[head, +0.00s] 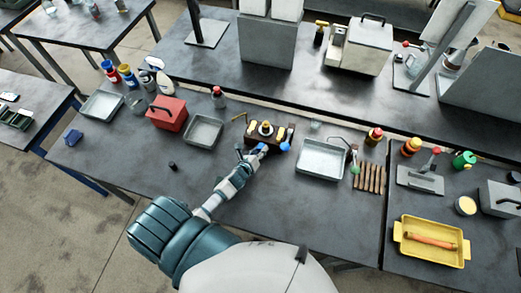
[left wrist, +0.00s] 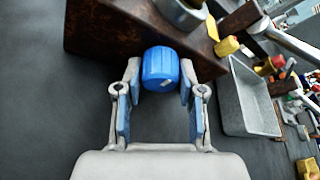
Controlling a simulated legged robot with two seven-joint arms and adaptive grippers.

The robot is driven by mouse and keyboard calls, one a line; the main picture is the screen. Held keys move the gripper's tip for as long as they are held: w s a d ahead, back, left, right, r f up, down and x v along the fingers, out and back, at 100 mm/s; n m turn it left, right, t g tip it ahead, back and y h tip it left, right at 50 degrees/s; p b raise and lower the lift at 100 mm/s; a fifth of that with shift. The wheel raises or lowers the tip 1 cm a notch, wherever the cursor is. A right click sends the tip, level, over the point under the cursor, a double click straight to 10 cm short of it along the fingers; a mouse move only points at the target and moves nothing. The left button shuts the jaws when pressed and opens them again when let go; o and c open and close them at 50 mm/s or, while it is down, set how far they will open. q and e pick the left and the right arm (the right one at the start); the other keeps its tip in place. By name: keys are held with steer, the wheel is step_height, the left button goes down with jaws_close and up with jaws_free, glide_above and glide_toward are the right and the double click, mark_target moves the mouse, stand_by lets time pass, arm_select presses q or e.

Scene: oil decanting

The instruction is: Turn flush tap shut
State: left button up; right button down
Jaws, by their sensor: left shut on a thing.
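The dark brown block (head: 282,140) stands mid-table in the head view, with a metal ring and yellow parts on top. It fills the top left of the left wrist view (left wrist: 105,30). A blue ribbed tap knob (left wrist: 161,68) sticks out of its front face; I take it as the flush tap. My left gripper (left wrist: 160,85) is shut on this knob, one fingertip on each side. In the head view the left gripper (head: 258,151) meets the block's front left. A second blue knob (head: 285,147) sits to its right. The right gripper is out of view.
A grey metal tray (head: 321,160) stands right of the block. Another tray (head: 203,132) and a red box (head: 167,113) stand left. Several brown sticks (head: 370,178) lie farther right, beyond the grey tray. The table in front of the block is mostly clear.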

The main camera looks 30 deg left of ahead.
arm_select(q)
steer(key=shift+w+a+r, duration=0.1)
steer(key=shift+a+r, duration=0.05)
steer(key=shift+r, duration=0.05)
stand_by(0.4)
steer(key=o, duration=1.1)
steer(key=shift+o, duration=0.2)
steer(key=shift+s+f, duration=0.1)
steer(key=shift+s, duration=0.4)
steer(key=v, duration=1.1)
steer(key=shift+s+a, duration=0.1)
steer(key=shift+s, duration=0.1)
